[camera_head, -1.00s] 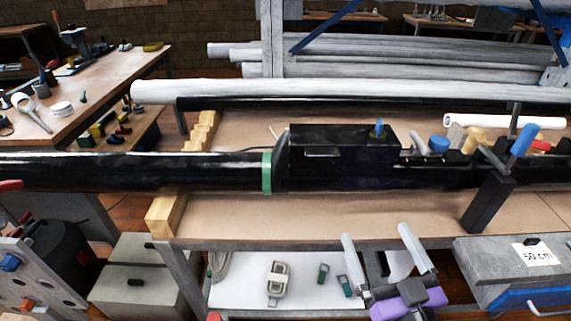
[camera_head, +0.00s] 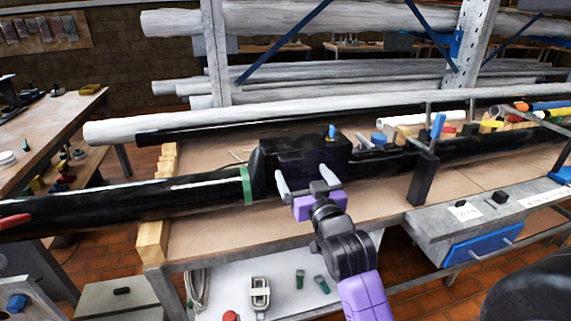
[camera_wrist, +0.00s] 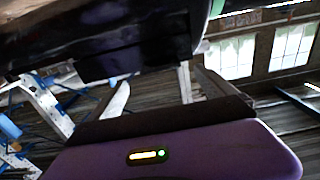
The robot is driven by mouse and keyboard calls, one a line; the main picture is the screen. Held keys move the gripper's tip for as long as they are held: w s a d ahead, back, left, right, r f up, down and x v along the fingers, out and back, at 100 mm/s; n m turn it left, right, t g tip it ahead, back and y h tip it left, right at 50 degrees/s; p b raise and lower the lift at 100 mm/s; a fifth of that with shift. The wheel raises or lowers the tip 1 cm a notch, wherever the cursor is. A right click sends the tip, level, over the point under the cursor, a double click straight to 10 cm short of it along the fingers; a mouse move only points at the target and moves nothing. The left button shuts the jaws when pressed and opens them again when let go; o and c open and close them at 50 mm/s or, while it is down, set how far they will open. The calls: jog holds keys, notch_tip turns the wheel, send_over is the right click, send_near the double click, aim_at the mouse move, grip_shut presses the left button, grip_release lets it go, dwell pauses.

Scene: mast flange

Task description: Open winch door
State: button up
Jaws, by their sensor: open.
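A black winch box (camera_head: 305,155) sits on the long black mast (camera_head: 120,197), right of a green band (camera_head: 246,186), with a small blue part (camera_head: 331,132) on top. I take its front face to be the winch door; it looks closed, though my gripper covers part of it. My gripper (camera_head: 304,178), with grey fingers and a purple body, is open and empty in front of the box's lower front. In the wrist view the dark, glossy box or mast (camera_wrist: 120,40) fills the upper left, close beyond the fingers. I cannot tell whether they touch it.
The mast lies over a workbench (camera_head: 215,230) on wooden blocks (camera_head: 152,240). A black clamp post (camera_head: 423,180) with a blue handle stands right of the box. Pale poles (camera_head: 260,118) lie behind.

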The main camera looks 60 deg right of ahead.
aim_at(294, 160)
jog(key=x, duration=0.7)
jog(key=shift+w+p, duration=0.15)
jog(key=shift+p, duration=0.25)
grip_shut()
jog(key=shift+r, duration=0.1)
jog(key=shift+r+p, duration=0.1)
jog(key=shift+p, duration=0.2)
